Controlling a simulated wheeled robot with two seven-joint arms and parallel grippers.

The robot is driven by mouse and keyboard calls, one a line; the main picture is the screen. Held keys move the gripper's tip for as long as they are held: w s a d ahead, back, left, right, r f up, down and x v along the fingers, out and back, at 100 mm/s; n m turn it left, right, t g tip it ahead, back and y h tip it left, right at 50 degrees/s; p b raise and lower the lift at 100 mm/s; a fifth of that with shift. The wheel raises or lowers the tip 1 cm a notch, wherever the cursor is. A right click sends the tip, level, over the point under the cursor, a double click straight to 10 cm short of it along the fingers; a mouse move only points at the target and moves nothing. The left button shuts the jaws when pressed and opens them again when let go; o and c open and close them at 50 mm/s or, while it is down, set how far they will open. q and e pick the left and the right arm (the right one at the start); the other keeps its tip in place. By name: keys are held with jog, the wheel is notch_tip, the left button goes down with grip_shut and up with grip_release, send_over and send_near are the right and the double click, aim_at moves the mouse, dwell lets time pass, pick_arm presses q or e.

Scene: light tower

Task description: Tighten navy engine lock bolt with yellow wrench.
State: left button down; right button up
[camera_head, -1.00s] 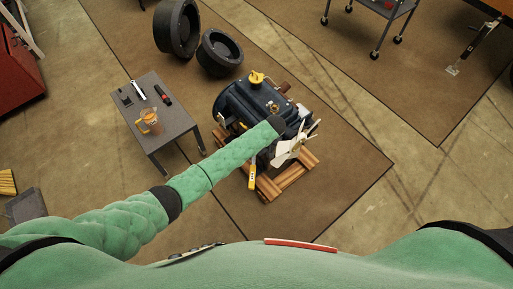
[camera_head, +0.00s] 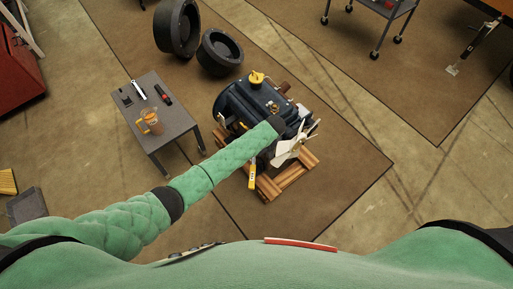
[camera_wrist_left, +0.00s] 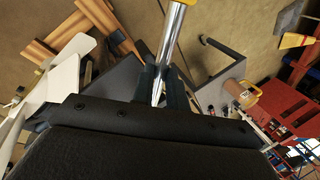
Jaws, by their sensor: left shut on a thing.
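The wrench shows in the head view as a yellow handle (camera_head: 252,176) hanging below my left forearm, beside the engine's wooden stand. In the left wrist view its bright metal shaft (camera_wrist_left: 171,38) runs up from my left gripper (camera_wrist_left: 160,88), with a bit of yellow at the top edge. The dark fingers are shut on the shaft. The navy engine (camera_head: 238,103) sits on the stand, and the end of my left arm covers part of it. I cannot make out the lock bolt or whether the wrench touches it. My right gripper is out of view.
A white fan (camera_head: 290,148) is on the engine's front, close to my left wrist. The wooden stand (camera_head: 268,188) is under it. Tyres (camera_head: 219,52) lie behind.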

pick_arm(q)
jog(key=shift+f, duration=0.65)
jog(key=c, duration=2)
grip_release()
jog(key=shift+c, duration=0.2)
grip_shut()
jog(key=shift+a, duration=0.1)
jog(key=shift+a+m, duration=0.25)
jog(key=shift+m, duration=0.15)
jog(key=shift+a+f+t, duration=0.1)
jog(key=shift+t, duration=0.2)
jog(key=shift+a+m, duration=0.1)
jog(key=shift+m, duration=0.2)
